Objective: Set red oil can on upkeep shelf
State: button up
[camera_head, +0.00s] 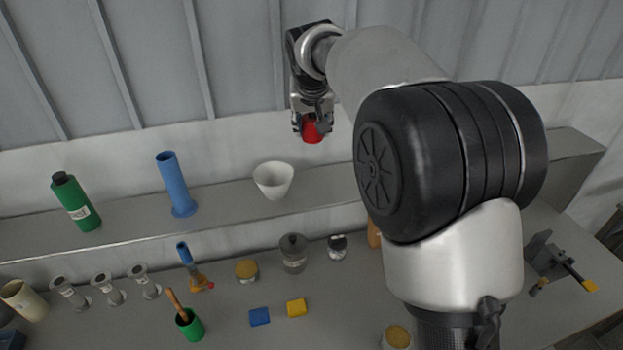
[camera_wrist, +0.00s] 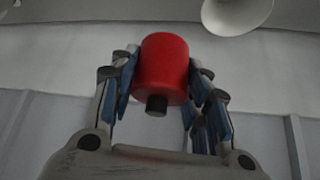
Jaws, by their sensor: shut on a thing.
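A red oil can (camera_head: 313,132) is between the fingers of my gripper (camera_head: 312,114), held in the air above the long grey shelf (camera_head: 225,201). In the wrist view the red can (camera_wrist: 164,66) with its dark cap sits between both finger pads of my gripper (camera_wrist: 161,85), which is shut on it. In the head view the fingers hide the can's upper part. A gap shows between the can and the shelf.
On the shelf stand a green bottle (camera_head: 76,203), a blue tube on a base (camera_head: 174,184) and a white bowl (camera_head: 273,180). The bowl is below and left of the can. Below, the bench holds jars (camera_head: 292,253), metal fittings and small blocks (camera_head: 259,317). My arm hides part of the shelf.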

notch_tip(320, 180, down, 17)
jog(key=shift+f+b, duration=0.1)
jog(key=shift+b, duration=0.45)
jog(key=shift+w+f, duration=0.1)
jog(key=shift+f, duration=0.25)
jog(key=shift+f, duration=0.1)
jog(key=o, duration=0.8)
